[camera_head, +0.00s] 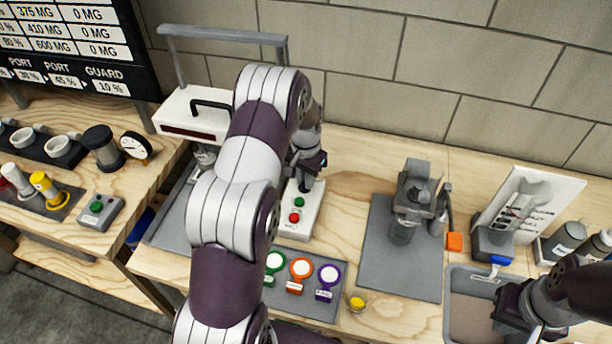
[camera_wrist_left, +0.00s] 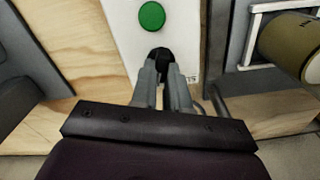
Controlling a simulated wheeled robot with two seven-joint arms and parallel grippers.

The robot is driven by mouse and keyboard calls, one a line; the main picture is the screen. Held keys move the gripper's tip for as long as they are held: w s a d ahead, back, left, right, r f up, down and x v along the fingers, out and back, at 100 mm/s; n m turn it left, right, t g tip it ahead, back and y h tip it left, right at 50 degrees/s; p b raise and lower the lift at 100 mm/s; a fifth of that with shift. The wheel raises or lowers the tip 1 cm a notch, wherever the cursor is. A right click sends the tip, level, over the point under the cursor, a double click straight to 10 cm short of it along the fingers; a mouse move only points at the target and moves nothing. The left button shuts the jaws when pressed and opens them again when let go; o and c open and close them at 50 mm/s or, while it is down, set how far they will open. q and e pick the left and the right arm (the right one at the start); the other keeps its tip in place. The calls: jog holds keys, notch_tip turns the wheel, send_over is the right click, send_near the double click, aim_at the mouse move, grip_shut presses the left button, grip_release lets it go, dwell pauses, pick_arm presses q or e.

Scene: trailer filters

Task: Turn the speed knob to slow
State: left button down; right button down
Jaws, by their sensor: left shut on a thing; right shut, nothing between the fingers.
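A white control box (camera_head: 314,208) with a green button (camera_head: 300,202) and a red button (camera_head: 294,217) stands on the bench, partly behind my left arm. My left gripper (camera_head: 305,182) is over the far part of this box. In the left wrist view my left gripper (camera_wrist_left: 162,68) is shut on the black speed knob (camera_wrist_left: 160,53), below the green button (camera_wrist_left: 152,15) in that picture. The knob's pointer and most of its scale are hidden by the fingers. My right gripper (camera_head: 538,328) is shut and empty at the lower right, near a grey bin.
A grey mat with a grinder-like machine (camera_head: 415,195) lies right of the box. Green, orange (camera_head: 301,268) and purple rings lie in front, with a small yellow piece (camera_head: 357,302) nearby. A grey bin (camera_head: 452,318) stands at the right. Bare wood lies between the box and the mat.

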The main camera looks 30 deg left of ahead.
pick_arm(q)
jog(key=n+p, duration=0.1)
jog(key=n, duration=0.5)
jog(key=shift+a, duration=0.15)
jog(key=n, duration=0.6)
jog(key=shift+a, duration=0.1)
dwell(0.5)
jog(key=c, duration=1.1)
grip_release()
jog(key=shift+s, duration=0.1)
notch_tip(320, 180, up, 13)
jog(key=shift+f, duration=0.1)
